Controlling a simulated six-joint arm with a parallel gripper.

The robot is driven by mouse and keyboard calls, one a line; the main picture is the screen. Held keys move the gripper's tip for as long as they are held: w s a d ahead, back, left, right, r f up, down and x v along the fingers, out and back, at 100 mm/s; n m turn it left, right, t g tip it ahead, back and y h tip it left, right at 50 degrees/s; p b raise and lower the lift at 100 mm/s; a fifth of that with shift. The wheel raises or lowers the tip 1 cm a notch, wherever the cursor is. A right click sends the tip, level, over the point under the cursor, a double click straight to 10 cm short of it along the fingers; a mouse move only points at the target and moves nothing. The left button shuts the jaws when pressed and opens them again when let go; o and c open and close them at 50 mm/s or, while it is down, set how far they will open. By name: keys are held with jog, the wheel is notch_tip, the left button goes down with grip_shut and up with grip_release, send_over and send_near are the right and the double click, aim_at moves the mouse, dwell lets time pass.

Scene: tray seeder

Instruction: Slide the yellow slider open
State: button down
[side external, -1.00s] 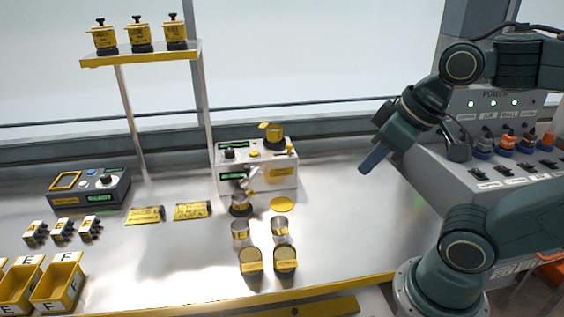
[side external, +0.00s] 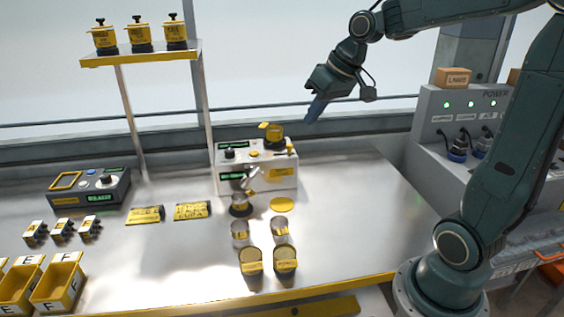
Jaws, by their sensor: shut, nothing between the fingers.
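The white machine (side external: 268,182) stands at the back middle of the bench. A small yellow piece (side external: 291,148) sits at the right end of its top face; it may be the slider, but it is too small to tell its position. My gripper (side external: 316,108) is shut and empty, its blue fingers pointing down and left. It hangs in the air above and to the right of the machine, apart from it.
Metal cups (side external: 240,232) and jars (side external: 285,260) stand in front. A dark console (side external: 88,188) is at left, and a raised shelf (side external: 140,58) holds yellow pots. The bench's right side is clear.

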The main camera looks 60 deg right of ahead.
aim_at(289, 149)
jog(key=w+d+f+m, duration=0.1)
jog(key=d+f, duration=0.2)
jog(key=d, duration=0.4)
jog(key=w+d+f+m+t+y, duration=0.1)
jog(key=w+d+f, duration=0.1)
jog(key=d, duration=0.6)
jog(key=w+d+f+m, duration=0.1)
jog(key=d+f, duration=0.3)
jog(key=d, duration=0.4)
jog(key=shift+w+f+t+y, duration=0.25)
jog(key=shift+w+t+y, duration=0.05)
jog(key=shift+w, duration=0.45)
jog(key=shift+w+f, duration=0.1)
jog(key=shift+f, duration=0.05)
jog(key=w+a+f, duration=0.5)
jog(key=w+f, duration=0.2)
jog(key=shift+w+a+f, duration=0.2)
jog(key=shift+a+f, duration=0.1)
jog(key=shift+f, duration=0.05)
